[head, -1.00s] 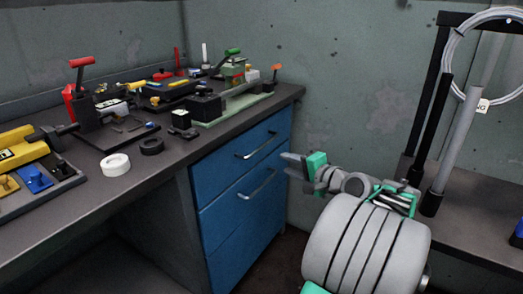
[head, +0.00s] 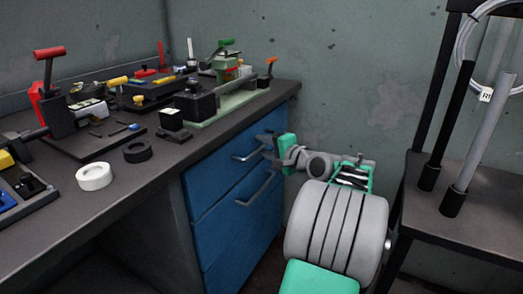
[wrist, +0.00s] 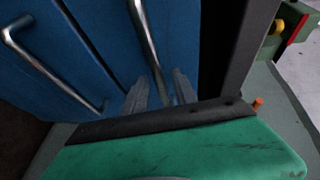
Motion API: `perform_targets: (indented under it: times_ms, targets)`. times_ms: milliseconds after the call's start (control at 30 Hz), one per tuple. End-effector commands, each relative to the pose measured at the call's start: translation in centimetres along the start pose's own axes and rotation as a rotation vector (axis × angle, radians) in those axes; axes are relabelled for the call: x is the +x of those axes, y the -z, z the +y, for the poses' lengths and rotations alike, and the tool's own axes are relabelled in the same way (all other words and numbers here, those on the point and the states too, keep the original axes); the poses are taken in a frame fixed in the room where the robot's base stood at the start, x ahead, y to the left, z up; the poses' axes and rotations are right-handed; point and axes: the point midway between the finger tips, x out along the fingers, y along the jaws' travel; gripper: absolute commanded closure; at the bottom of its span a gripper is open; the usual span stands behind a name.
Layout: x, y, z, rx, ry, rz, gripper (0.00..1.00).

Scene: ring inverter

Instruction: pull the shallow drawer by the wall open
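The blue shallow drawer (head: 225,172) is the upper one in the cabinet under the workbench, near the wall. It looks closed, its front flush with the deeper drawer below. Its metal bar handle (head: 243,157) also shows in the wrist view (wrist: 146,38). My gripper (head: 265,145) is at the right end of this handle. In the wrist view my two grey fingers (wrist: 158,92) stand apart, one on each side of the handle bar. Contact with the bar cannot be made out.
The deeper blue drawer (head: 240,235) below has its own bar handle (head: 256,190), close to my fingers. The workbench top (head: 150,185) overhangs the drawers and carries several tools. A dark side table (head: 475,220) stands at the right. The wall is close behind my gripper.

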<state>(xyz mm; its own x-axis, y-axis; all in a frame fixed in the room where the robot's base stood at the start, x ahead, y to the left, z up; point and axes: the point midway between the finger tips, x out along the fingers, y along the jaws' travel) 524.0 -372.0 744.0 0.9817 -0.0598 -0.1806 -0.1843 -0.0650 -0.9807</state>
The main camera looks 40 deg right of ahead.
Motion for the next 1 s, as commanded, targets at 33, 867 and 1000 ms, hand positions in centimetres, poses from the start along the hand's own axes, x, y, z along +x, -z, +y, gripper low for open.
perform_targets:
  times_ms: [33, 867, 1000]
  targets:
    - [0.11, -0.04, -0.03, 0.000, 0.000, -0.001, 0.66]
    - [0.17, -0.25, -0.06, 0.000, 0.000, -0.004, 1.00]
    - [0.17, -0.25, -0.04, 0.000, 0.000, -0.005, 1.00]
